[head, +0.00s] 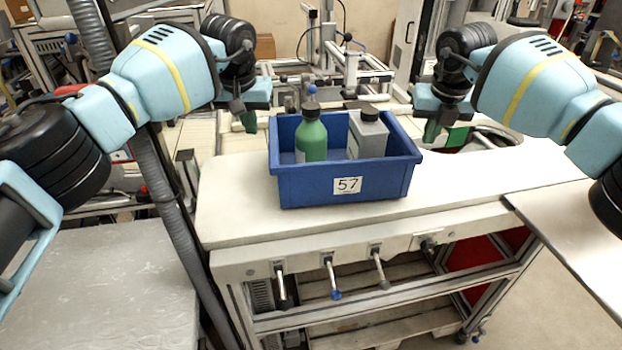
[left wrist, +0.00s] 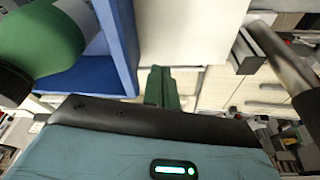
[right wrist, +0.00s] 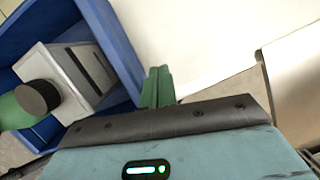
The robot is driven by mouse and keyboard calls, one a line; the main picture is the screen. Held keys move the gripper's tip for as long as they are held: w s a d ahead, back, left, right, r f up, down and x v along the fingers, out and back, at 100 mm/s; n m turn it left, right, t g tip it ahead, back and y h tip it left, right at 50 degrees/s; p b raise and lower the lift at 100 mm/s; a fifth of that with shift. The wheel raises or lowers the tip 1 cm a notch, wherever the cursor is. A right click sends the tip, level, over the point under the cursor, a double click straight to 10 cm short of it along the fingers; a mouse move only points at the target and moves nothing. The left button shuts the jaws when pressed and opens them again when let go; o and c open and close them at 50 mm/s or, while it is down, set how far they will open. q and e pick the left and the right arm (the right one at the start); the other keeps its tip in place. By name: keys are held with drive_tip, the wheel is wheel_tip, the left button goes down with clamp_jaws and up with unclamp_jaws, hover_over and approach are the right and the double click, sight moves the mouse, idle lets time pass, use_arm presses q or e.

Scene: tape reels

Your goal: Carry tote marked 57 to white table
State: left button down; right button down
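A blue tote (head: 300,185) with a "57" label stands upright on a pale, whitish worktop (head: 235,215). In it stand a green bottle (head: 311,140) and a grey bottle (head: 366,137), both with black caps. My left gripper (head: 248,121) is just left of the tote, its green fingers together (left wrist: 162,88). My right gripper (head: 432,132) is just right of the tote, its fingers also together (right wrist: 157,87). Neither holds anything; I cannot tell if the right one touches the wall. Which surface is the task's white table is unclear.
A second pale tabletop (head: 575,220) adjoins at the right. A greyish-white surface (head: 110,285) lies front left. A grey corrugated hose (head: 165,205) runs down between it and the worktop. Lever handles (head: 331,275) stick out under the worktop's front edge. The worktop is clear around the tote.

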use_arm(q)
drive_tip(key=c, duration=2.2)
unclamp_jaws()
drive_tip(key=shift+a+f, duration=0.1)
drive_tip(key=shift+a, duration=0.05)
use_arm(e)
drive_tip(key=shift+d+f, duration=0.1)
drive_tip(key=shift+d, duration=0.1)
use_arm(q)
drive_tip(key=c, duration=1.7)
unclamp_jaws()
use_arm(e)
drive_tip(key=c, duration=2.2)
unclamp_jaws()
use_arm(q)
drive_tip(key=shift+a, duration=0.1)
use_arm(e)
drive_tip(key=c, duration=1.7)
unclamp_jaws()
drive_tip(key=shift+d, duration=0.1)
use_arm(q)
drive_tip(key=v, duration=1.2)
use_arm(e)
drive_tip(key=v, duration=1.2)
